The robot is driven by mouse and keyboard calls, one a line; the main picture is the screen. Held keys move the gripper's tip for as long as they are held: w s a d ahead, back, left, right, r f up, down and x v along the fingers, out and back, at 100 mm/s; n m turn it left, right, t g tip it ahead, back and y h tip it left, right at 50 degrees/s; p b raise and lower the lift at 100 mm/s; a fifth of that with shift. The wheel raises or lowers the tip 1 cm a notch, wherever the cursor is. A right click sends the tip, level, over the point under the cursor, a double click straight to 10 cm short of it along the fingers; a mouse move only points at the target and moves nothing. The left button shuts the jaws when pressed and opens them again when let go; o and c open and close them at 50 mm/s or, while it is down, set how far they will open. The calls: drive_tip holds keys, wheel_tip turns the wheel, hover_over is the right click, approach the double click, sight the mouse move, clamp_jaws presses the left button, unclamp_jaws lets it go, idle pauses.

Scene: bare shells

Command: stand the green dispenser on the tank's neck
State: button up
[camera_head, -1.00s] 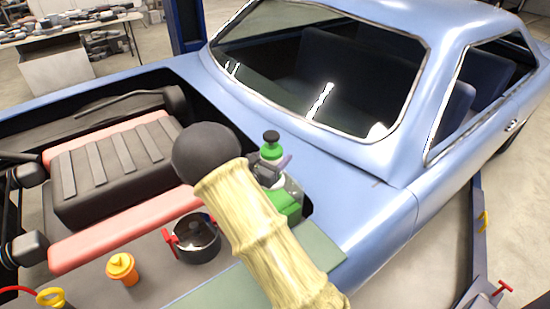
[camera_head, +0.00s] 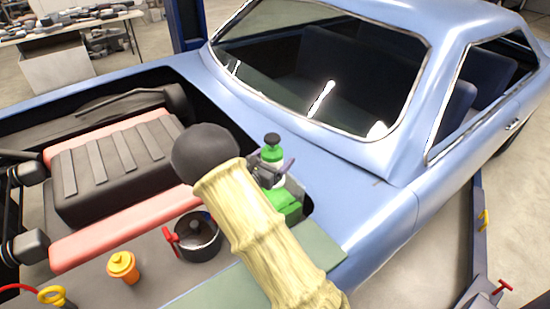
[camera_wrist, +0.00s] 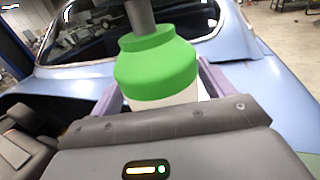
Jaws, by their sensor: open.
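The green dispenser (camera_head: 272,152), with a dark grey top, stands upright above the pale tank (camera_head: 296,187) in the engine bay. In the wrist view the dispenser (camera_wrist: 156,66) fills the top middle, with a white part below its green body. My gripper (camera_wrist: 160,88) is open, its purple-grey fingers on either side of the dispenser with gaps visible. In the head view my gripper (camera_head: 272,170) is beside the dispenser's lower part, partly behind my arm. The tank's neck is hidden, so I cannot tell how the dispenser's base meets it.
A green block (camera_head: 284,201) sits at the tank. A dark pot (camera_head: 198,240) with red handles and an orange cap (camera_head: 123,267) are to the left. The black engine cover (camera_head: 115,168) lies further left. The windshield (camera_head: 325,65) rises behind.

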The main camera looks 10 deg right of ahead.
drive_tip(key=b+v, duration=0.2)
drive_tip(key=v, duration=1)
drive_tip(key=shift+b, duration=0.35)
drive_tip(key=shift+d, duration=0.1)
drive_tip(key=s+d+f+m+g+y, duration=0.4)
drive_tip(key=s+d+m+g, duration=0.7)
drive_tip(key=s, duration=0.2)
drive_tip(key=s+a+r+m+t+y, duration=0.1)
drive_tip(key=s+m+y, duration=0.5)
drive_tip(key=m, duration=0.9)
drive_tip(key=a+r+y, duration=0.1)
drive_tip(key=a+y, duration=0.1)
drive_tip(key=y, duration=0.1)
drive_tip(key=shift+s+r+t+y, duration=0.25)
drive_tip(key=shift+s+t+y, duration=0.05)
drive_tip(key=shift+s+t, duration=0.1)
drive_tip(key=shift+a, duration=0.1)
